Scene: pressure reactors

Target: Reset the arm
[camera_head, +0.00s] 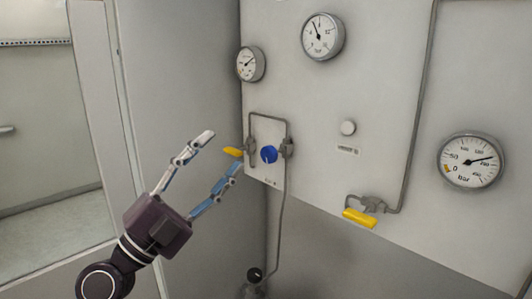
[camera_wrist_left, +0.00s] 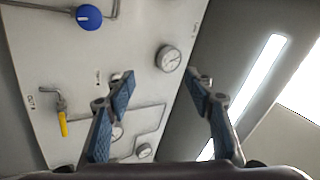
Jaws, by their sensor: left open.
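My left gripper (camera_head: 222,152) is open and empty in the head view. It is raised from the lower left, in front of the grey panel's left part. The blue knob (camera_wrist_left: 89,17) shows there at the top left. A yellow handle (camera_wrist_left: 62,124) hangs at the left. My right gripper is in neither view.
The grey panel (camera_head: 390,60) carries a small gauge (camera_head: 250,64), an upper gauge (camera_head: 323,36) and a large bar gauge (camera_head: 472,161). Another yellow valve handle (camera_head: 359,218) and pipes stick out from it. A window (camera_head: 45,130) is at the left.

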